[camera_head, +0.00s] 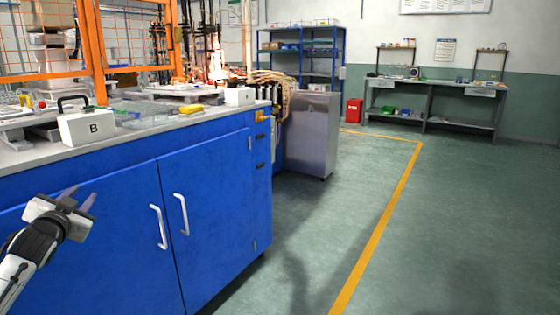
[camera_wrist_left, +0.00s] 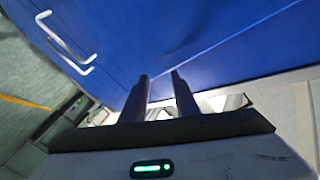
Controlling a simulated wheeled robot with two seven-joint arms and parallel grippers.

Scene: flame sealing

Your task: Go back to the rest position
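My left gripper (camera_head: 79,199) is at the lower left of the head view, in front of the blue cabinet (camera_head: 215,200) and below its worktop. Its two fingers (camera_wrist_left: 160,95) stand apart with nothing between them in the left wrist view, with the blue cabinet face beyond. My right gripper is in neither view.
An orange frame (camera_head: 95,50) stands behind. Cabinet handles (camera_head: 158,227) stick out. Green floor (camera_head: 460,230) is free to the right, past a yellow line (camera_head: 385,215).

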